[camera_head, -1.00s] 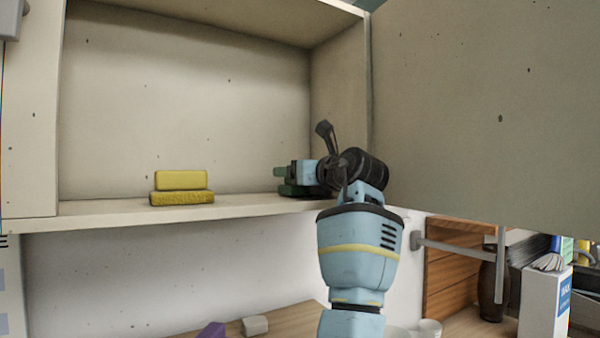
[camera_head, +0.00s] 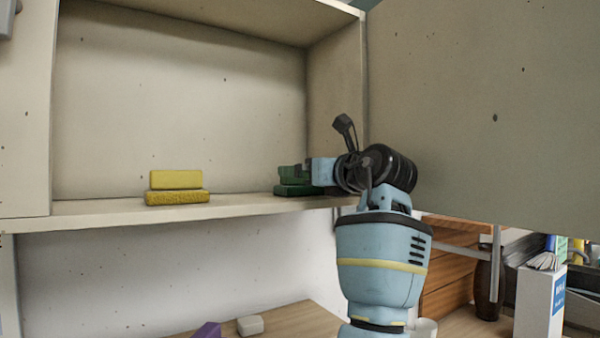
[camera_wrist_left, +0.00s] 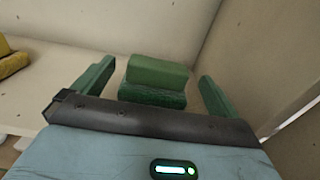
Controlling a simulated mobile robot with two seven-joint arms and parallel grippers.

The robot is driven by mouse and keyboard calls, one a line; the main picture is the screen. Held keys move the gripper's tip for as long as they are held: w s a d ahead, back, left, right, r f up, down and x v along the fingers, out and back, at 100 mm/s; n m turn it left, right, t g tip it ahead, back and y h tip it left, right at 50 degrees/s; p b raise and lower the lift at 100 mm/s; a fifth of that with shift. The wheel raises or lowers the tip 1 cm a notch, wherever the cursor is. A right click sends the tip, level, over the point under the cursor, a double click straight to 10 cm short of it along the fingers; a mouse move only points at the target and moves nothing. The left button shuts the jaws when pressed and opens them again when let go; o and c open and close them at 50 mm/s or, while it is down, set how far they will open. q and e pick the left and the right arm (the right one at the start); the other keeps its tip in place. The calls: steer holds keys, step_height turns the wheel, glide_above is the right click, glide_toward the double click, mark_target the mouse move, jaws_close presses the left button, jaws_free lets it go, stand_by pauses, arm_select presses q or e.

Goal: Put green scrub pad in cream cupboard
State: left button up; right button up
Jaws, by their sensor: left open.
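My left gripper (camera_wrist_left: 155,88) is open, with gaps between both fingers and the pads. In the head view its body partly hides the stack. My right gripper is not in view.
The open cupboard door (camera_head: 480,130) stands at the right, beside my arm. Below are a counter with a white block (camera_head: 250,325) and a purple object (camera_head: 207,331).

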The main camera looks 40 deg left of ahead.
arm_select(q)
steer(key=v, duration=0.6)
steer(key=shift+a, duration=0.1)
